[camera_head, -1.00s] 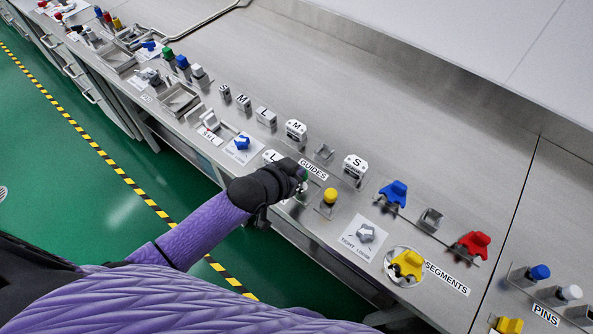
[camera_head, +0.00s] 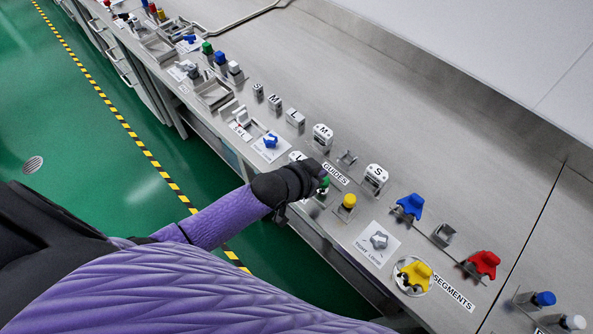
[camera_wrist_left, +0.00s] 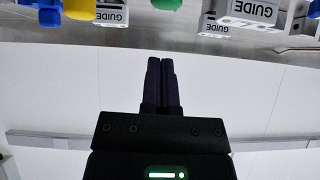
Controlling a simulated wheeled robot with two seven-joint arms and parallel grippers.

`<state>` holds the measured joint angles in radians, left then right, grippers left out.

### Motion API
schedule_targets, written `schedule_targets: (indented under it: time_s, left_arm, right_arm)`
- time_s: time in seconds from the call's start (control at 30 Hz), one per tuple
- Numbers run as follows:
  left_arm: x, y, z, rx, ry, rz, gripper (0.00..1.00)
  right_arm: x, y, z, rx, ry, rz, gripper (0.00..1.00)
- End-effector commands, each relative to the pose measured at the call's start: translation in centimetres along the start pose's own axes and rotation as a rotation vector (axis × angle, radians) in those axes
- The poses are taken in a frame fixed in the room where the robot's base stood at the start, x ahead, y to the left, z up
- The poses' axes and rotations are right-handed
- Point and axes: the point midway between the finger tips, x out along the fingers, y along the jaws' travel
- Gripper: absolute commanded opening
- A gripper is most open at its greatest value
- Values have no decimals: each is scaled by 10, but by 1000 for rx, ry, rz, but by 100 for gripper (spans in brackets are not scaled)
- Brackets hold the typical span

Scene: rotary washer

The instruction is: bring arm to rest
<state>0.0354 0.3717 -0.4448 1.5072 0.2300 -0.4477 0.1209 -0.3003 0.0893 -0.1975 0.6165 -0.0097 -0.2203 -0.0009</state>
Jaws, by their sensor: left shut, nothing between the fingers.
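My left arm, in a purple sleeve, comes in from the lower left in the head view. Its dark left gripper (camera_head: 318,178) is over the front edge of the steel workbench (camera_head: 300,80), beside the green-topped part (camera_head: 324,184) and the GUIDES label. In the left wrist view the two dark fingers (camera_wrist_left: 162,75) are together with nothing between them. The green top (camera_wrist_left: 166,4) shows beyond and above the fingertips, apart from them. My right gripper is in neither view.
Guide blocks marked S (camera_head: 374,178) and M (camera_head: 322,137) stand behind the gripper. A yellow-topped part (camera_head: 348,202), blue segment (camera_head: 411,205), red segment (camera_head: 484,263) and yellow segment (camera_head: 416,273) stand to the right. The green floor (camera_head: 100,140) in front is clear.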

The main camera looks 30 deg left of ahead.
Motion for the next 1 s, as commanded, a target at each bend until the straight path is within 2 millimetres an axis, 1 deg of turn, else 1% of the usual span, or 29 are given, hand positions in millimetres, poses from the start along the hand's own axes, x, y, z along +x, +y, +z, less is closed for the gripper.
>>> schedule_targets:
  time_s: [0.03,0.1,0.2,0.3,0.4,0.53,0.57,0.6,0.63,0.67,0.7,0.77,0.8,0.87,0.9,0.97,1.0]
  left_arm:
    - [-22,0,-2,2,-5,1,0]
    - [-44,0,-1,1,-5,1,0]
    - [-68,0,0,2,-3,1,0]
    - [-84,0,2,1,-3,0,0]
    - [-92,0,2,1,-2,0,0]
    - [-94,0,3,1,-2,-1,0]
    - [-92,-1,7,0,-7,-4,0]
    - [-86,-3,19,-5,-24,-13,0]
    - [-79,-5,34,-11,-45,-23,0]
    - [-71,-8,54,-17,-75,-38,0]
    - [-58,-12,89,-26,-126,-60,0]
    - [-41,-17,152,-44,-223,-94,0]
    - [-32,-16,197,-53,-295,-112,0]
    - [-26,-10,262,-67,-402,-129,0]
    - [-26,-4,304,-75,-476,-133,0]
    - [-30,11,362,-85,-582,-129,0]
    - [-35,23,395,-90,-647,-121,0]
  right_arm:
    - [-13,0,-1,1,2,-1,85]
    - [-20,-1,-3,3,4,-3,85]
    - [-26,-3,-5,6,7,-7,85]
    - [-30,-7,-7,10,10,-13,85]
    - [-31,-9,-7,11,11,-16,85]
    - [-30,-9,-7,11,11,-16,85]
    - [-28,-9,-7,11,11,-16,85]
    - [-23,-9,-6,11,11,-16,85]
    - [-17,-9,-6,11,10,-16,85]
    - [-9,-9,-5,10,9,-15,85]
    - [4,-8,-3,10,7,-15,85]
    - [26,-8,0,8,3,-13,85]
    - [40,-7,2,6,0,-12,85]
    - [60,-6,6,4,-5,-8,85]
    - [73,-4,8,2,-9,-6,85]
    - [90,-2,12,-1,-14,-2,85]
    - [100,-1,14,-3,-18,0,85]
